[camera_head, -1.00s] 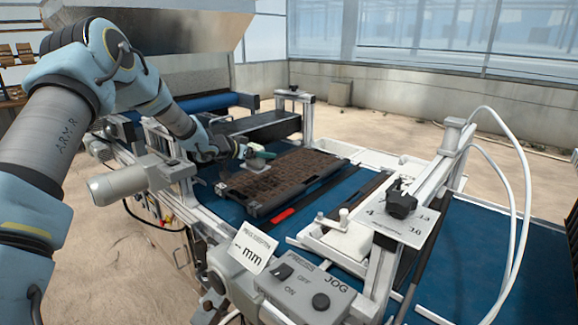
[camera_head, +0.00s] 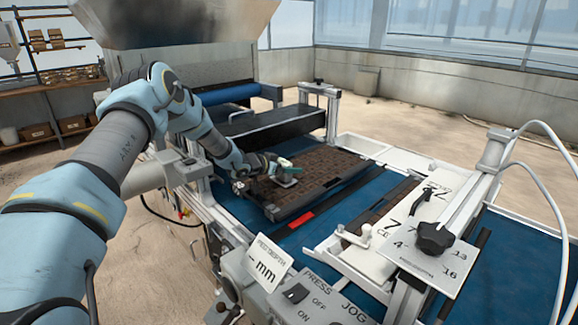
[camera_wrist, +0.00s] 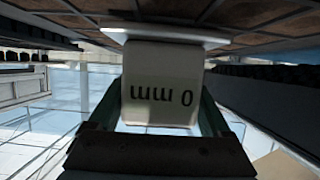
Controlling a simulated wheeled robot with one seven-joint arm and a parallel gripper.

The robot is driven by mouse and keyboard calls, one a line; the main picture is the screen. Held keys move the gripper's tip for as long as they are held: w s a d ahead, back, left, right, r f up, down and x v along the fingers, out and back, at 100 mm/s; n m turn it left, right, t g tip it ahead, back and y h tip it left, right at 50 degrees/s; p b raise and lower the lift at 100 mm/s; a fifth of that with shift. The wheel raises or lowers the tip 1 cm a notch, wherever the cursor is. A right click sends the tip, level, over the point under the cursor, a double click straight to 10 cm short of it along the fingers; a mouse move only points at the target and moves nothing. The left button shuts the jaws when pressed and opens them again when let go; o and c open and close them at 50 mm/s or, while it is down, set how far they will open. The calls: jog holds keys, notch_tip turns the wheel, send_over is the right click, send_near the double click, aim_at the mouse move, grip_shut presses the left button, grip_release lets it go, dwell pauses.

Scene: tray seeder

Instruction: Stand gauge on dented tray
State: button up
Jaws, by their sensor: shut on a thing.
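My gripper (camera_head: 276,168) is shut on the gauge, over the left part of a soil-filled tray on the blue belt. The gauge (camera_wrist: 160,85) is a pale block with a wider white plate at one end, reading "0 mm" upside down in the wrist view. In the head view the gauge (camera_head: 287,181) shows as a small pale piece low over the soil cells. The tray (camera_head: 312,197) has a dark rim and brown cells. In the wrist view the plate lies close against the cells; I cannot tell if it touches. No dent is clear.
A dark crossbar (camera_head: 272,127) is behind the tray.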

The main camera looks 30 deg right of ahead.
jog(key=shift+f, duration=0.2)
jog(key=shift+f, duration=0.2)
jog(key=o, duration=1.3)
jog(key=shift+o, duration=0.2)
jog(key=shift+r, duration=0.1)
jog(key=shift+a+r, duration=0.1)
jog(key=shift+r, duration=0.05)
jog(key=b+v, duration=0.3)
jog(key=v, duration=0.8)
jog(key=shift+s+a, duration=0.1)
jog(key=shift+a, duration=0.25)
